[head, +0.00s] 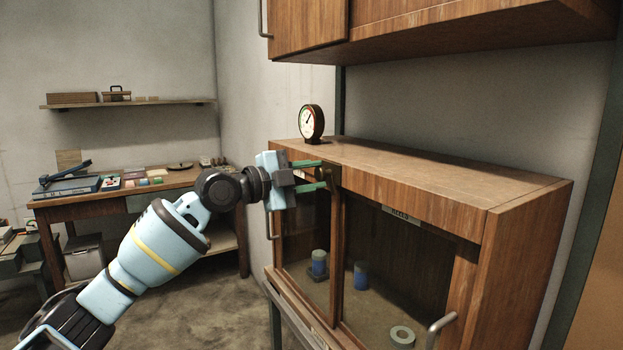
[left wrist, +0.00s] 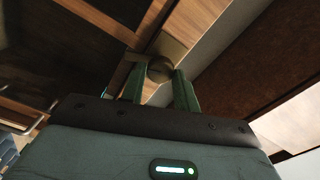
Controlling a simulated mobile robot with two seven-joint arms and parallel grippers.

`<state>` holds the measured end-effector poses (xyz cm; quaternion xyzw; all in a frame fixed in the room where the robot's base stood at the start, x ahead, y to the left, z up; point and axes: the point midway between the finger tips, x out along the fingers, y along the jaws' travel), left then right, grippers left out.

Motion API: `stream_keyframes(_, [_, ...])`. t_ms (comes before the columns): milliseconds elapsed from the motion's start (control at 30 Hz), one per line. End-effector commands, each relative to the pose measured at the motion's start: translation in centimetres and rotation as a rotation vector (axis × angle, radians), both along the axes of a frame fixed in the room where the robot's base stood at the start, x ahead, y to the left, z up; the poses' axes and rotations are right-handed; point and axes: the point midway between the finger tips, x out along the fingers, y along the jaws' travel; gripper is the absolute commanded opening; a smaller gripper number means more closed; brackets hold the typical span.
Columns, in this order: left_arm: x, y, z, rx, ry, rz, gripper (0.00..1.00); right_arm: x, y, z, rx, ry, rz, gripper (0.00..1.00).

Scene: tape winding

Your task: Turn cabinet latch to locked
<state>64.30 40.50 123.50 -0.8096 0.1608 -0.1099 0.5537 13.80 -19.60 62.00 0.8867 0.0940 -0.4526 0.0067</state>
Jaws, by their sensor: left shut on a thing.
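The wooden cabinet (head: 440,215) with glass doors stands at the right in the head view. Its latch (head: 329,173) is a small brass-coloured piece at the top of the post between the doors. In the left wrist view the latch knob (left wrist: 160,70) is round and dark, in front of a brass plate. My left gripper (head: 320,175) reaches in from the left, its green fingers on either side of the latch and shut on it. The fingers partly hide the latch, so its turn angle is hard to read. My right gripper is not in view.
A round gauge (head: 311,122) stands on the cabinet top, just above my left gripper. A wall cupboard (head: 400,35) overhangs it. Inside the cabinet are blue-banded spools (head: 361,275) and a tape ring (head: 402,336). A cluttered workbench (head: 130,195) stands at the back left.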

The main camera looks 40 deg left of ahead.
Motion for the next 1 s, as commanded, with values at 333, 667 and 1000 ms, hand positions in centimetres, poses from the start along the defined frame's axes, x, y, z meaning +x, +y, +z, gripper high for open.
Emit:
stream_keyframes(333, [-0.02, -0.03, -0.07, 0.236, -0.099, -0.001, 0.08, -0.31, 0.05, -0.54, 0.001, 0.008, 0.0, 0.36])
stream_keyframes(667, [-0.03, -0.05, -0.07, 0.341, -0.143, -0.001, 0.08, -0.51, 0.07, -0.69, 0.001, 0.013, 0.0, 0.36])
stream_keyframes(1000, [-0.04, -0.07, -0.09, 0.358, -0.149, -0.001, 0.08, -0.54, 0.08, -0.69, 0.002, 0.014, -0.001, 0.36])
